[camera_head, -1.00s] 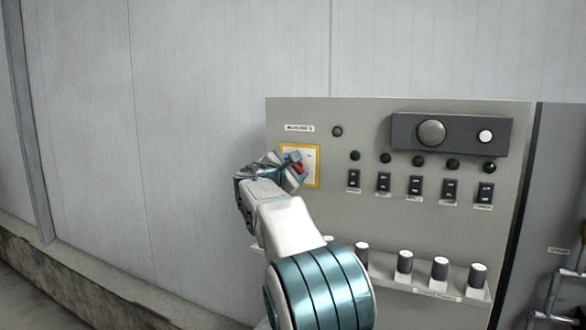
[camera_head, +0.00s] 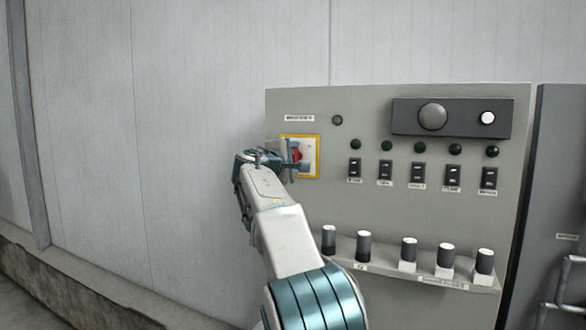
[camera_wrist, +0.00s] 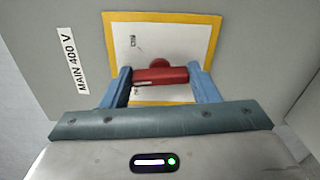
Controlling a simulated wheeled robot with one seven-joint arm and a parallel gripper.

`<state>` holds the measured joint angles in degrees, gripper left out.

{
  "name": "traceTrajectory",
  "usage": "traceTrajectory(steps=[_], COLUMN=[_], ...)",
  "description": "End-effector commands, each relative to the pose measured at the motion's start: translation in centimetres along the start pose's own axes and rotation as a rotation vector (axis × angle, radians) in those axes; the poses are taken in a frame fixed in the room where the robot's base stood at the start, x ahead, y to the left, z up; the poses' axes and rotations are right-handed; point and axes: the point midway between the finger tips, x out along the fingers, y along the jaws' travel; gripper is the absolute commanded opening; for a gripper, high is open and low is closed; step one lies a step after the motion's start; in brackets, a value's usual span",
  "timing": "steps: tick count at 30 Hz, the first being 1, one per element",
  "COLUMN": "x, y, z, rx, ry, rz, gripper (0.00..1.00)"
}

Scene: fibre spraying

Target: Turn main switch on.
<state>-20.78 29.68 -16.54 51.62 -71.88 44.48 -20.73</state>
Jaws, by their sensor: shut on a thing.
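The main switch is a red rotary handle (camera_wrist: 160,76) on a white plate with a yellow border (camera_wrist: 160,17), beside a "MAIN 400 V" label (camera_wrist: 83,61) in the wrist view. In the head view the red handle (camera_head: 296,154) shows at the panel's left side, partly hidden by my gripper. My gripper (camera_wrist: 163,80) has its two blue fingers at the two ends of the red handle, shut on it. It also shows in the head view (camera_head: 294,158), in front of the plate.
The grey control panel (camera_head: 400,215) carries a row of black rocker switches (camera_head: 418,173) with dark green lamps above. A ledge with several black knobs (camera_head: 409,250) juts out below. A dark box with round buttons (camera_head: 451,118) sits upper right. The wall to the left is clear.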

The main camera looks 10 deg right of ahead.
Motion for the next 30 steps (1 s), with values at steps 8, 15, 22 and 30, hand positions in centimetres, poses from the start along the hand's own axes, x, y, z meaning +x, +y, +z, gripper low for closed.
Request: traceTrajectory(steps=[8,15,22,30], x=[-0.01,0.01,0.03,0.03], y=[-0.41,-0.48,-0.46,-0.44], z=[-0.10,-0.12,-0.14,-0.17], rx=[0.264,0.490,0.682,0.840], ry=[0.000,-0.001,0.000,-0.001], rz=[0.001,0.000,0.000,-0.001], gripper=[0.32,0.32,0.32,0.32])
